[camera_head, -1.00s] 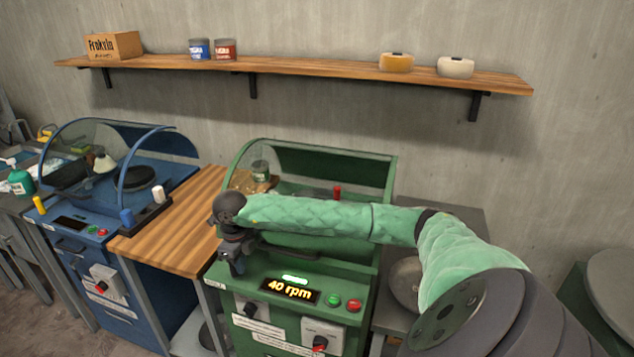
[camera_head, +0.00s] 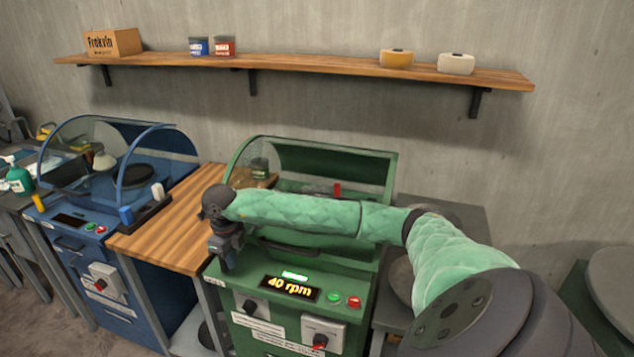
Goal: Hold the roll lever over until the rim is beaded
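The green machine (camera_head: 252,284) stands in the middle with a clear hood, and its display (camera_head: 290,288) reads 40 rpm. A red-topped handle (camera_head: 337,190) stands upright inside the hood area behind my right forearm; I cannot tell whether it is the roll lever. My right gripper (camera_head: 226,262) points down at the machine's front left corner. Its fingers are small and dark, so whether they are open or hold a lever is unclear. The bowl and its rim cannot be made out, as my arm covers much of the machine. My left gripper is not in view.
A blue machine (camera_head: 75,262) with blue and white handles stands at left, and a wooden tabletop (camera_head: 170,238) lies between the two machines. A wall shelf (camera_head: 300,68) carries a box, tins and two rolls. A grey bench is at right of the green machine.

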